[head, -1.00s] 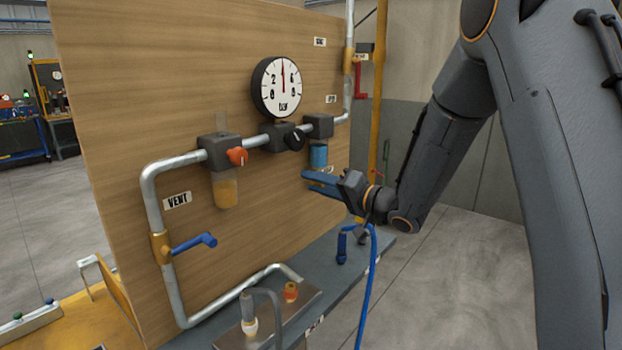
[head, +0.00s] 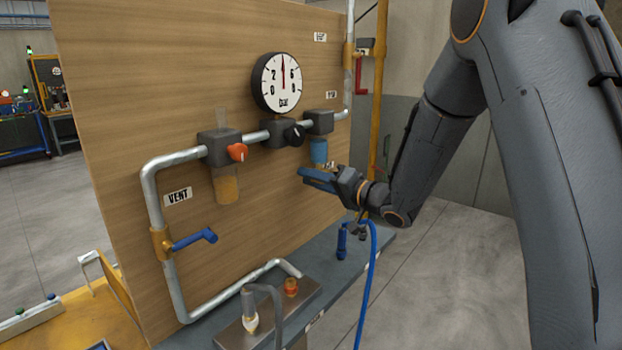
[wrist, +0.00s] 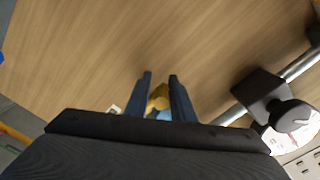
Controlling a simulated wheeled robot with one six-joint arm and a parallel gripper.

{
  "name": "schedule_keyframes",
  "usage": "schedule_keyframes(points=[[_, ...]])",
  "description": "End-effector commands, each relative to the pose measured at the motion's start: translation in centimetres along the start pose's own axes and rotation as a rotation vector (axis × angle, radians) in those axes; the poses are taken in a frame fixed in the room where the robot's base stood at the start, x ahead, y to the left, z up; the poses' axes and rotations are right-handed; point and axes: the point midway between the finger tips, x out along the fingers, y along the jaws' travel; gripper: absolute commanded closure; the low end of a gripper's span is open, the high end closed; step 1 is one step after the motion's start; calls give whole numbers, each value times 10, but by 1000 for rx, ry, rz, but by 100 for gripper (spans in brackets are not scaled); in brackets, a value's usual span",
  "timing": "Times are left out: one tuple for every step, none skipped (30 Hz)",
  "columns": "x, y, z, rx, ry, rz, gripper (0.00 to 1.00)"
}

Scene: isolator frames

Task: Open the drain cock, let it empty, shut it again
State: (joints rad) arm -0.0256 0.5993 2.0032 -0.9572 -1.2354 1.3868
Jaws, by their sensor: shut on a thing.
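The drain cock (wrist: 158,98) is a small brass-yellow piece between my two blue fingers in the wrist view. My gripper (wrist: 159,82) is shut on it. In the head view my gripper (head: 312,177) is just below a blue bowl (head: 319,151), which hangs under a dark block on the pipe. The fingers hide most of the cock there, and its turned position cannot be told. No liquid is visible coming out.
A board (head: 120,110) carries the pipework, a round gauge (head: 282,82), an orange knob (head: 237,152), a black knob (head: 294,135), an amber bowl (head: 226,188) and a blue-handled vent valve (head: 193,240). A bench shelf (head: 340,275) runs below.

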Motion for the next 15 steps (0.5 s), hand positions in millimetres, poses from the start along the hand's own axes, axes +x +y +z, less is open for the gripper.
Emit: schedule_keyframes(points=[[1,-2,-2,-22,4,-7,100],[1,-2,-2,-34,4,-7,100],[1,-1,-2,-54,4,-8,100],[1,0,-1,-70,4,-8,100],[1,1,-1,-89,4,-8,100],[2,2,0,-115,5,-8,100],[2,3,0,-138,5,-8,100],[2,4,0,-162,5,-9,100],[2,6,1,-195,6,-9,100],[2,7,1,-221,6,-9,100],[2,8,2,-248,6,-9,100],[2,10,2,-286,7,-9,100],[2,11,2,-314,7,-9,100],[2,12,3,-343,7,-9,100],[2,14,3,-381,8,-10,100]])
